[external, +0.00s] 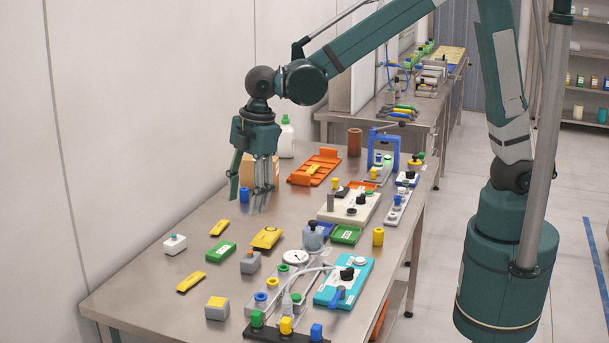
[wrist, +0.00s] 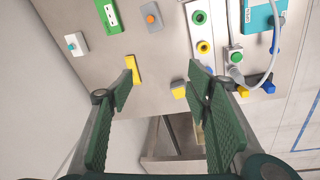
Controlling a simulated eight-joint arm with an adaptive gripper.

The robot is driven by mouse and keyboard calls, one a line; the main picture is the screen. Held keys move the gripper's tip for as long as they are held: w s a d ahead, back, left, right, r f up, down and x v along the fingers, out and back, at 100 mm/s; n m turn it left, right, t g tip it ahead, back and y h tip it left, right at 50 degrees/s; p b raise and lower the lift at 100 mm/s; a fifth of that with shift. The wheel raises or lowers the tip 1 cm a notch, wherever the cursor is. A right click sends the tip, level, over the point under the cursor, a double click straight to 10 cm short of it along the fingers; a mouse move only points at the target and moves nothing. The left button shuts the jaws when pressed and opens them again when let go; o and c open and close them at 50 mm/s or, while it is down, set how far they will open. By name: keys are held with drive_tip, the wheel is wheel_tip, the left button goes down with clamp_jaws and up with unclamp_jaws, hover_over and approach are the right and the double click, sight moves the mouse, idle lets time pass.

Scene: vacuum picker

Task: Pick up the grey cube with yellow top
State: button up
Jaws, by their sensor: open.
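The grey cube with yellow top (external: 217,307) sits upright near the table's front left edge in the external view. In the wrist view the cube (wrist: 178,90) shows just left of the right fingertip, close to the table edge. My gripper (external: 256,193) hangs above the far left part of the table, pointing down, well apart from the cube. In the wrist view my gripper (wrist: 163,78) has its two fingers spread wide with nothing held between them.
A yellow bar (external: 191,281), a grey block with orange button (external: 250,262) and a grey panel with buttons (external: 277,289) stand around the cube. A green box (external: 220,252) and white button box (external: 174,244) lie farther back. Bare steel table (external: 135,290) is left of the cube.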

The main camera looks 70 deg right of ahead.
sight(217, 302)
drive_tip(key=a+f+n, duration=0.1)
drive_tip(key=a+f, duration=0.3)
drive_tip(key=a, duration=0.1)
drive_tip(key=a+f+n+g, duration=0.1)
drive_tip(key=a+f+n, duration=0.1)
drive_tip(key=a+f, duration=0.3)
drive_tip(key=w+a+f+n+h, duration=0.1)
drive_tip(key=a+f+n, duration=0.1)
drive_tip(key=a+f, duration=0.2)
drive_tip(key=shift+a+f+g, duration=0.15)
drive_tip(key=shift+a+g, duration=0.05)
drive_tip(key=shift+a, duration=0.5)
drive_tip(key=shift+a+f+g, duration=0.15)
drive_tip(key=shift+a+g, duration=0.05)
drive_tip(key=shift+a, duration=0.45)
drive_tip(key=shift+a+f, duration=0.35)
drive_tip(key=shift+a, duration=0.05)
drive_tip(key=shift+f, duration=1.3)
drive_tip(key=shift+d+f, duration=0.15)
drive_tip(key=shift+f, duration=2.45)
drive_tip(key=shift+c, duration=0.6)
drive_tip(key=c, duration=0.9)
